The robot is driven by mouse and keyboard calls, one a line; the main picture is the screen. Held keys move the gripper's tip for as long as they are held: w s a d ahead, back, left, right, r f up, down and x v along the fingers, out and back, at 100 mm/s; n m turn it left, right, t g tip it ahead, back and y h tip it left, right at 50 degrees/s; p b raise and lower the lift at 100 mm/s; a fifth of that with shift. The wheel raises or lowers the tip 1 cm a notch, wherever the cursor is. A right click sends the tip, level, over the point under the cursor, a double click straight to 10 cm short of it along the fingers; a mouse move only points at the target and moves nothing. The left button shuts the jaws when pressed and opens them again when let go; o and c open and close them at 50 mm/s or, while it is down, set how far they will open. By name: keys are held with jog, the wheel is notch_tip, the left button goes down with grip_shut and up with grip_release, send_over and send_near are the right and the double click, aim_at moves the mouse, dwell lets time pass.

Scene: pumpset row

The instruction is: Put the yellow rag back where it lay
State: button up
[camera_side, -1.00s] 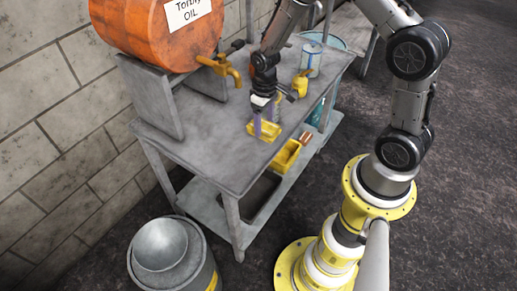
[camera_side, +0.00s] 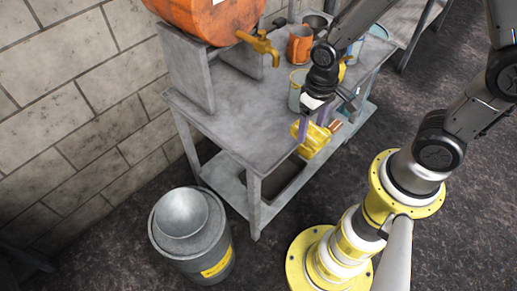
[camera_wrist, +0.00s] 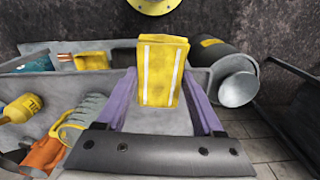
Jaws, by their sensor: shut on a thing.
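The yellow rag (camera_wrist: 162,72), with two pale stripes, stands out from between the purple fingers of my gripper (camera_wrist: 162,108) in the wrist view. My gripper (camera_side: 317,128) is shut on it. In the side view the yellow rag (camera_side: 315,142) shows at the front edge of the grey table (camera_side: 245,125), seemingly held in the air. Its height and exact distance from the edge are hard to tell. The tabletop left of my gripper is bare.
An orange drum (camera_side: 210,18) with a brass tap (camera_side: 262,45) stands at the back. An orange mug (camera_side: 300,45) and other containers crowd the right end. A lower shelf holds a dark tray (camera_side: 288,183). A drum with a funnel (camera_side: 182,212) stands on the floor.

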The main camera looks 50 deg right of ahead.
jog(key=shift+s+a+r+n, duration=0.25)
jog(key=shift+a+r, duration=0.15)
jog(key=shift+a, duration=0.15)
jog(key=shift+s+a+r+n, duration=0.25)
jog(key=shift+a+r, duration=0.15)
jog(key=shift+a, duration=0.15)
jog(key=shift+w+a, duration=0.2)
jog(key=shift+a, duration=0.05)
jog(key=w+a+f, duration=0.1)
jog(key=w+f, duration=0.1)
jog(key=w, duration=0.2)
jog(key=w+a+f, duration=0.1)
jog(key=w+f, duration=0.2)
jog(key=w, duration=0.1)
jog(key=w+a+f, duration=0.1)
jog(key=w+f, duration=0.2)
jog(key=w, duration=0.1)
jog(key=shift+f, duration=0.15)
jog(key=shift+w+f, duration=0.55)
jog(key=shift+f, duration=0.05)
jog(key=shift+w+a+f, duration=0.1)
jog(key=shift+w+f, duration=0.05)
jog(key=shift+f, duration=1.5)
jog(key=shift+f, duration=0.15)
